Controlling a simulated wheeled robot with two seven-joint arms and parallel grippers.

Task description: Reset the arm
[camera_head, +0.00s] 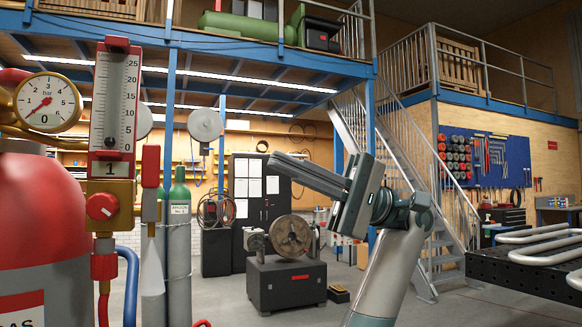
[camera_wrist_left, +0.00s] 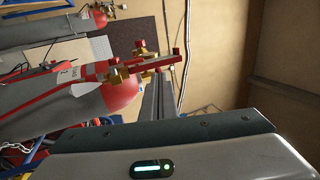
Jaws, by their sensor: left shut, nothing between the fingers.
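My left arm rises from the bottom of the head view, and my left gripper (camera_head: 276,160) is raised in mid-air with its fingers pointing left. Its fingers lie together with nothing between them. In the left wrist view, the grey gripper body (camera_wrist_left: 190,155) with a lit green indicator fills the bottom. Dark finger parts (camera_wrist_left: 157,100) stick out above it, in front of the red-topped cylinders. My right gripper is in neither view.
A large red-topped gas cylinder (camera_head: 40,215) with a pressure gauge (camera_head: 46,101) and flowmeter (camera_head: 115,100) stands close at left. Pale serpentine coils (camera_head: 545,240) lie on a dark perforated table (camera_head: 520,275) at right. Open floor and a dark machine (camera_head: 286,280) are behind.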

